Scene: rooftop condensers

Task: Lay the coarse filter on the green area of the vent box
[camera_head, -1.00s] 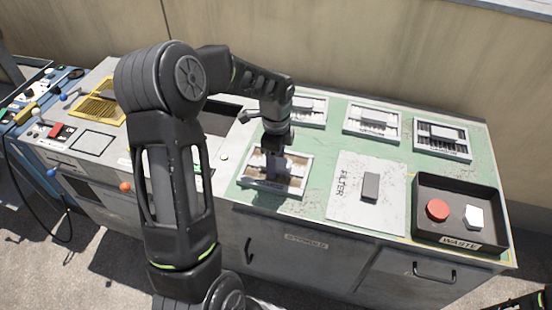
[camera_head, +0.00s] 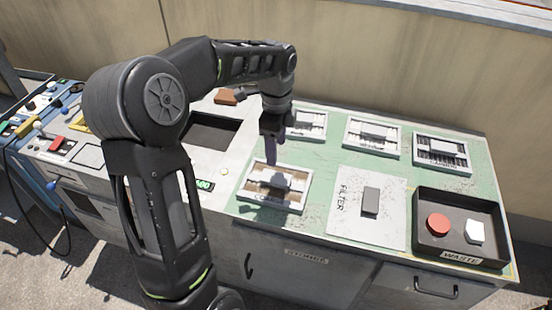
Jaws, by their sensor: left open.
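A framed filter (camera_head: 293,201) lies flat at the front left of the green bench top; its label begins "CO" and is partly unreadable, so it looks like the coarse filter. A raised pale strip crosses its middle. My left gripper (camera_head: 271,164) points down over this filter's back edge, open and empty; I cannot tell its exact height. The green surface (camera_head: 318,160) shows around the filters. Which part is the vent box is unclear; a dark rectangular opening (camera_head: 212,133) lies in the grey top to the left, partly behind my arm. My right gripper is out of view.
More framed filters (camera_head: 373,137) lie along the back, one at the right (camera_head: 442,153). A white plate marked FILTER (camera_head: 385,224) carries a grey block. The black WASTE tray (camera_head: 484,208) holds a red round piece and a white piece. A brown block (camera_head: 228,97) lies behind my arm.

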